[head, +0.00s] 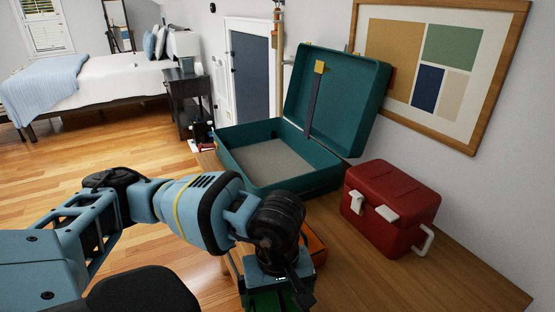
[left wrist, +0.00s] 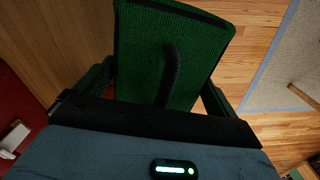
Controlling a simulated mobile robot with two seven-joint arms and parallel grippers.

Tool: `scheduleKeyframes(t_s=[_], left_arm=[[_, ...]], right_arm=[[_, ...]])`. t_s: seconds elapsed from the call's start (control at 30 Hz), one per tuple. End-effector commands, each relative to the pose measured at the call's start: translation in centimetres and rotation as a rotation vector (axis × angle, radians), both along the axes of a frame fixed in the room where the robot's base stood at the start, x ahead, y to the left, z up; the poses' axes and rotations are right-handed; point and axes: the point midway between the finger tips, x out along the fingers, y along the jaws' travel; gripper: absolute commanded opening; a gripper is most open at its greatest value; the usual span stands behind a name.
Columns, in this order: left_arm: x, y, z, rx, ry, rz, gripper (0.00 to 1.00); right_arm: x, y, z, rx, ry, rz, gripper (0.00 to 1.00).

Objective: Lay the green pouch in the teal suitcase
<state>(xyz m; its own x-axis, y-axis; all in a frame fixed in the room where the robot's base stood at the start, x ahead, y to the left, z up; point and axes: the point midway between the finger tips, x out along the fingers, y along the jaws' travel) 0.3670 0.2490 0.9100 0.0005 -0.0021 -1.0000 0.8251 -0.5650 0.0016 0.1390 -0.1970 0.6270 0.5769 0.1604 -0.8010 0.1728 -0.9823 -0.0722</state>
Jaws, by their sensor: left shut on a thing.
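The teal suitcase (head: 262,187) stands open on the wooden desk, its lid (head: 345,100) raised at the back. Its grey-lined inside looks empty. My left gripper (head: 279,290) is at the bottom of the head view, nearer than the suitcase and apart from it, pointing down. It is shut on the green pouch (head: 262,301), which is mostly hidden there by the gripper and the frame edge. In the left wrist view the ribbed green pouch (left wrist: 140,45) with its dark loop handle lies between the fingers. My right gripper is not in view.
A red cooler box (head: 392,208) with white latches stands on the desk (head: 455,275), right of the suitcase. An orange object (head: 316,246) lies partly hidden behind my left gripper. A framed picture (head: 440,60) hangs on the wall. Bare desk lies between suitcase and cooler.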

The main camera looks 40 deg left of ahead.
Motion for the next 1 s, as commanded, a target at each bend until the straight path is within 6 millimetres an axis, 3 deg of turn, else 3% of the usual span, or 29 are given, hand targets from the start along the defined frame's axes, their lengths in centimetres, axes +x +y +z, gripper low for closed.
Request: scheduleKeyframes(t_s=[0.3,0.5,0.7,1.0], left_arm=[[0.9,-2.3,1.4,-0.001,-0.004,-0.623,0.67],[1.2,-3.2,1.9,0.001,-0.002,-0.882,0.67],[1.3,-3.5,2.1,0.002,-0.002,-0.97,0.67],[1.3,-3.4,2.1,0.002,-0.002,-0.971,0.67]], right_arm=[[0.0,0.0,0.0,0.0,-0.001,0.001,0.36],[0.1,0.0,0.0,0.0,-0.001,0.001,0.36],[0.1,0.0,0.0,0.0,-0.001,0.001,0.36],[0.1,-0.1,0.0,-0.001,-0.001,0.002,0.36]])
